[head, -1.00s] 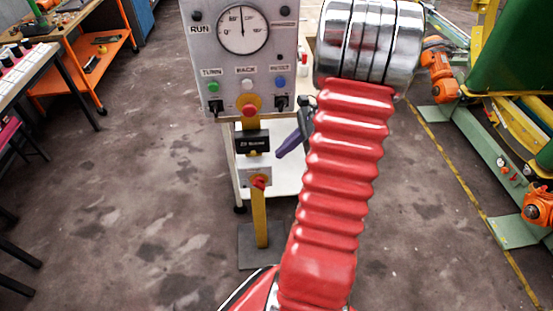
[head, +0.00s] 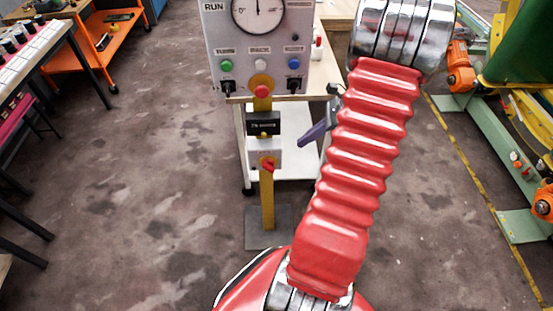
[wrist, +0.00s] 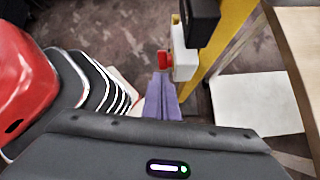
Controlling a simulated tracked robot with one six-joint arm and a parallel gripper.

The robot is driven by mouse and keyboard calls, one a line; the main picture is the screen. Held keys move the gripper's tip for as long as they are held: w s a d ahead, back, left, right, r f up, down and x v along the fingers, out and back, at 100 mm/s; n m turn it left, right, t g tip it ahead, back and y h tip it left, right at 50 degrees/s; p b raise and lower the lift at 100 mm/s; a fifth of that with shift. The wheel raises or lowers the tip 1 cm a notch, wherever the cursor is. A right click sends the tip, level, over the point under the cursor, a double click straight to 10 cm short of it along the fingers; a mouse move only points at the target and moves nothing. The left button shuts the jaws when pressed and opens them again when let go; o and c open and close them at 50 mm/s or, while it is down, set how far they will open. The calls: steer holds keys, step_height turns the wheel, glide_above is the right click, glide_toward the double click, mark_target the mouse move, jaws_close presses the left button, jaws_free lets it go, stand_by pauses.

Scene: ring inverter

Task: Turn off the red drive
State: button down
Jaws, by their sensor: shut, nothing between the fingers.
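A red rotary knob (head: 268,166) sits on a small white box (head: 257,153) on a yellow post, below a black label plate (head: 263,123) whose text is too blurred to read. My gripper (head: 303,143) has purple fingers, shut and empty, right of the knob and slightly higher in the head view. In the wrist view the fingers (wrist: 162,98) point up the picture toward the red knob (wrist: 163,57), with the white box (wrist: 184,52) just right of it. The fingertips look close to the knob, but I cannot tell the exact gap.
A grey control panel (head: 230,45) with a dial, green, white and blue buttons stands above. A red button (head: 262,91) on yellow is under it. A white cart (head: 305,165) stands behind the post. Orange shelving (head: 105,60) is at left; green machinery (head: 520,50) at right.

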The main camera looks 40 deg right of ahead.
mark_target(268, 165)
steer(key=m, duration=0.5)
steer(key=f+m, duration=0.1)
steer(key=m, duration=0.4)
steer(key=d+f+m+t+y, duration=0.1)
steer(key=m, duration=0.4)
steer(key=shift+s+d, duration=0.1)
steer(key=shift+s, duration=0.2)
steer(key=x, duration=1.4)
steer(key=shift+w+r, duration=0.1)
steer(key=shift+r, duration=0.05)
